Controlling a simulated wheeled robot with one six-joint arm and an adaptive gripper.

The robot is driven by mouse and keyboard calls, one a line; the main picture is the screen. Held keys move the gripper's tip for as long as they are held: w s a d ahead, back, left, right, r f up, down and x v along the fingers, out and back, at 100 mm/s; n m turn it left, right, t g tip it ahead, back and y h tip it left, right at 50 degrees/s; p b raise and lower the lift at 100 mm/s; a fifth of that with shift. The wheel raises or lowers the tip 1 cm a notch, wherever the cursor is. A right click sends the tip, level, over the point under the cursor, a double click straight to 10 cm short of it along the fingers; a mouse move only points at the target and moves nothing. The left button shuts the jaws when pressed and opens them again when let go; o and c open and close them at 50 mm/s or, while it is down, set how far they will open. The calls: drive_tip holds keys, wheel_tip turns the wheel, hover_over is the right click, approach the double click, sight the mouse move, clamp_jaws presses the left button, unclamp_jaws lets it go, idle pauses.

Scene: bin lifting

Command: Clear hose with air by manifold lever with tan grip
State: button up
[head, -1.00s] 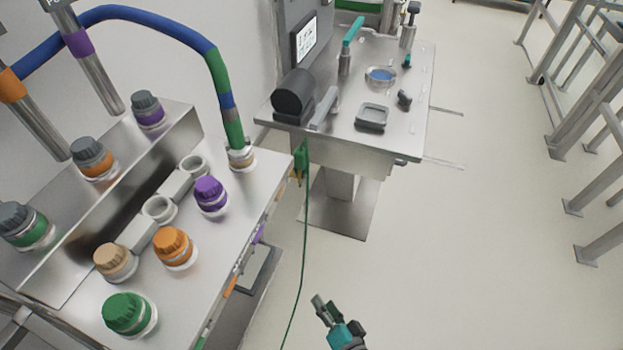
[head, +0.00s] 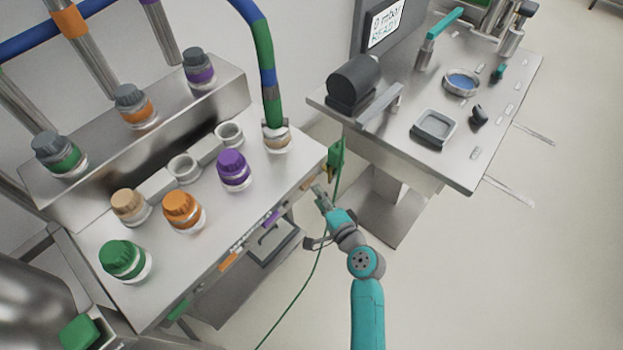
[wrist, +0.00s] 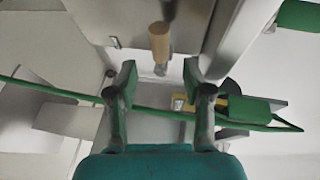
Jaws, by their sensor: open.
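The tan grip (wrist: 160,42) of the lever is straight ahead in the wrist view, below the underside of the steel bench (head: 215,225). My gripper (wrist: 160,72) is open, with the tan grip beyond and between its fingertips, not touching. In the head view my gripper (head: 319,192) is at the bench's right front edge, near its far corner. The hose (head: 265,60), blue and green with bands, arches down into a fitting with a tan ring (head: 277,143) on the bench top.
A green tool (head: 336,156) with a thin green cord (head: 318,262) hangs beside my gripper; the cord crosses the wrist view behind the fingers. Coloured caps (head: 183,210) stand on the bench. A second steel table (head: 455,170) with a scale is to the right. Floor in front is clear.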

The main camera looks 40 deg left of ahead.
sight(310, 184)
drive_tip(key=x, duration=0.7)
drive_tip(key=shift+w+a+f, duration=0.1)
drive_tip(key=shift+w+a, duration=0.05)
drive_tip(key=shift+a, duration=0.25)
clamp_jaws()
